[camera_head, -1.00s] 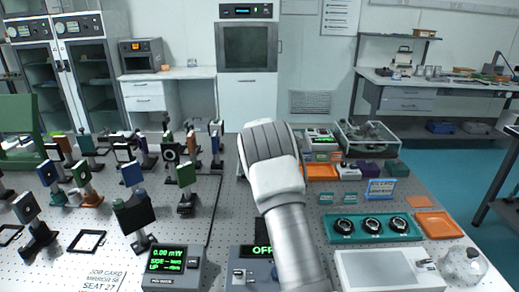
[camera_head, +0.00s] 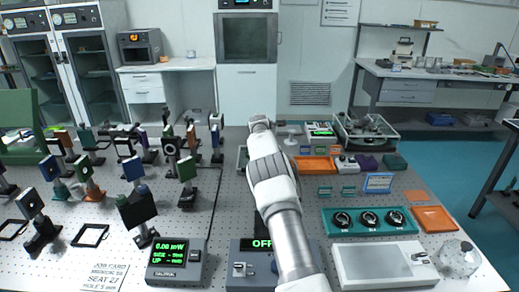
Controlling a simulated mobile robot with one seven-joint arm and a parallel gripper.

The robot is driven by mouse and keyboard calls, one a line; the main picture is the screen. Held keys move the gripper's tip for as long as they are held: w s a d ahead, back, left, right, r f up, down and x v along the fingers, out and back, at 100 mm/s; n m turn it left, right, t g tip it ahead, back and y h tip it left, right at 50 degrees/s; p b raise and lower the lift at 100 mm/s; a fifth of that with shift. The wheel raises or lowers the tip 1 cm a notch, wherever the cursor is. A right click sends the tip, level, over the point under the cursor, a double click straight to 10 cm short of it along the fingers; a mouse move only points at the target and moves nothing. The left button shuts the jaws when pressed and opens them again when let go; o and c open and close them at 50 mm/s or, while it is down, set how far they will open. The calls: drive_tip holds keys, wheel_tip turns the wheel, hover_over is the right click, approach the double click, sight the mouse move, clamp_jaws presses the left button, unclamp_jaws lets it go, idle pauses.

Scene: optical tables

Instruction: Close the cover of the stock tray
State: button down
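No stock tray is plainly marked. A teal tray (camera_head: 328,226) holding three round black-and-silver mounts lies right of my arm, with no lid visible over it. A clear-walled box (camera_head: 340,141) stands at the back right with parts inside; I cannot tell how its cover sits. A low grey-edged item (camera_head: 242,157) is mostly hidden behind my arm. My arm reaches away over the table's middle. My gripper (camera_head: 260,121) is at its far end, left of the clear-walled box and apart from it; its fingers are hidden or too small to read.
Mounted optics (camera_head: 137,210) crowd the left side. A readout box (camera_head: 176,262), a control box (camera_head: 247,266) and a pale flat case (camera_head: 384,266) line the front. Orange trays (camera_head: 435,219) and a glass jar (camera_head: 458,260) are at right. Bare breadboard (camera_head: 222,222) shows left of my arm.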

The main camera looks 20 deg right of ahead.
drive_tip(key=shift+w+d+f, duration=0.15)
drive_tip(key=shift+w+f, duration=0.1)
drive_tip(key=shift+w, duration=0.05)
idle(0.5)
drive_tip(key=b+v, duration=0.2)
drive_tip(key=v, duration=1.5)
drive_tip(key=shift+s+r, duration=0.2)
drive_tip(key=shift+r, duration=0.05)
